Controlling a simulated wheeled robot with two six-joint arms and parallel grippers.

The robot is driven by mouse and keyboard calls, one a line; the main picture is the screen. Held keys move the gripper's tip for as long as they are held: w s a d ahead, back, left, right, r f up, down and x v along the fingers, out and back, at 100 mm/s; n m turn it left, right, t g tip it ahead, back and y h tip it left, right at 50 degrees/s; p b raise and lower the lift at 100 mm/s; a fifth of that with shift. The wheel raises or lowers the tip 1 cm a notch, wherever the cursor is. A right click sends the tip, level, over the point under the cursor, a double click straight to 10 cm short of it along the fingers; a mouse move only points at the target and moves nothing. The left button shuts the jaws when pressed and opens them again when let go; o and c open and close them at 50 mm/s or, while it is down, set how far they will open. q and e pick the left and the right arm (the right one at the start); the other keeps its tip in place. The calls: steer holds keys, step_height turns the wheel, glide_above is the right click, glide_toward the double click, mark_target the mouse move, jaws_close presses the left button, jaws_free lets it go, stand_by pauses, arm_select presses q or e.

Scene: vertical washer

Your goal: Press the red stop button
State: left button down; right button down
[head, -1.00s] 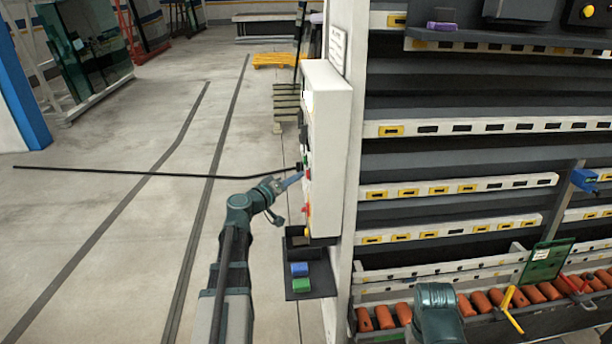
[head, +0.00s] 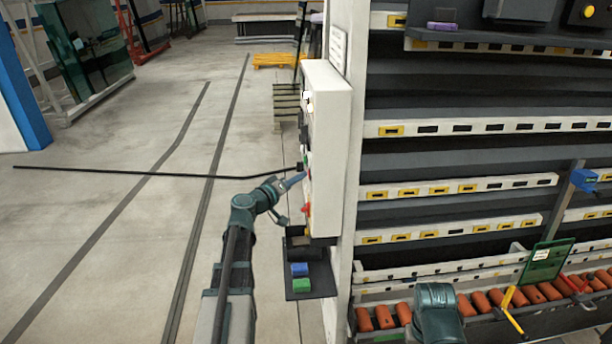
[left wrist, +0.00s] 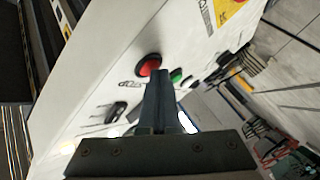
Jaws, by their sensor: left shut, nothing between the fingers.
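The red stop button (left wrist: 149,65) is a round red button on the white control panel (left wrist: 105,75) in the left wrist view, with a green button (left wrist: 176,75) to its right. My left gripper (left wrist: 161,76) is shut and empty. Its fingertips are right at the red button's lower right edge in that view; I cannot tell whether they touch it. In the head view, my left gripper (head: 300,178) reaches the face of the control box (head: 331,150) from the left, and the fingers partly hide the buttons there. My right gripper is not in view.
A red knob (head: 307,209) sits lower on the box face. The washer rack (head: 450,160) fills the right.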

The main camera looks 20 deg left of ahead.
arm_select(q)
steer(key=shift+s+a, duration=0.45)
steer(key=shift+a, duration=0.3)
steer(key=shift+a, duration=0.1)
steer(key=s+a, duration=0.1)
steer(key=a, duration=0.1)
steer(key=s+a, duration=0.1)
steer(key=a, duration=0.1)
steer(key=shift+s+a, duration=0.1)
steer(key=shift+s, duration=0.25)
steer(key=shift+f, duration=0.1)
stand_by(0.8)
